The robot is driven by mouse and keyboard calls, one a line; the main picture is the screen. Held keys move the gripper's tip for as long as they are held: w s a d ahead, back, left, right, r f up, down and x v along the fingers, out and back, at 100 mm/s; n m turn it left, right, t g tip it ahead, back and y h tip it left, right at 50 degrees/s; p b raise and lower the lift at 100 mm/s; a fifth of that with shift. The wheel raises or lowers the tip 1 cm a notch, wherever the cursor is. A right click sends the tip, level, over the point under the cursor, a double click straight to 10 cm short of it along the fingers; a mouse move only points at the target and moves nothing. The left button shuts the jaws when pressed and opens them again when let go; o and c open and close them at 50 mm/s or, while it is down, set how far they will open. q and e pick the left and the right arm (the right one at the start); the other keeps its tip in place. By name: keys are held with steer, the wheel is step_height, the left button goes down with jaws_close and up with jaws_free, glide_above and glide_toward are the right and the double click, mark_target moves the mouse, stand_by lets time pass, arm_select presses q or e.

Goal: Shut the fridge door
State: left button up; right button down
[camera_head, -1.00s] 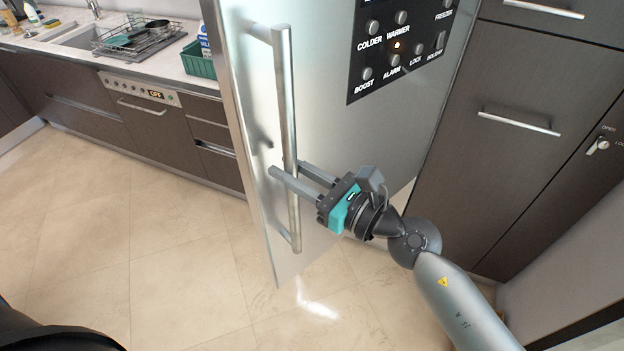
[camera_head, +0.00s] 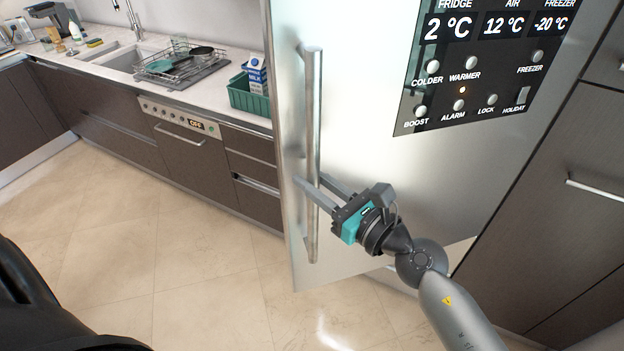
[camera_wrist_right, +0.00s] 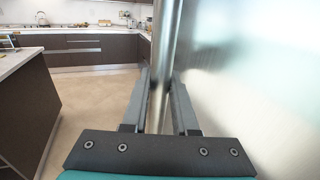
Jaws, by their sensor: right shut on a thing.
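The fridge door (camera_head: 365,130) is a tall brushed-steel panel with a black display at its upper right. It stands ajar, angled out from the dark cabinets. Its long vertical handle (camera_head: 313,150) is near the door's left edge. My right gripper (camera_head: 315,188) is shut on the lower part of the handle, one finger on each side. In the right wrist view the handle (camera_wrist_right: 162,70) passes between the two fingers (camera_wrist_right: 160,95). My left gripper is not in view; a dark part of my body is at the lower left.
A counter (camera_head: 215,88) with a sink, a dish rack (camera_head: 180,68), a green crate (camera_head: 248,98) and a milk carton (camera_head: 257,72) runs behind the door at left. Dark cabinets (camera_head: 560,200) stand at right. The tiled floor (camera_head: 190,250) is clear.

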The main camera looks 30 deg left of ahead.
steer(key=shift+a, duration=0.1)
stand_by(0.3)
steer(key=c, duration=0.7)
jaws_free()
steer(key=shift+w, duration=0.1)
steer(key=shift+b+v, duration=1.8)
steer(key=shift+v, duration=5.85)
steer(key=shift+f, duration=0.15)
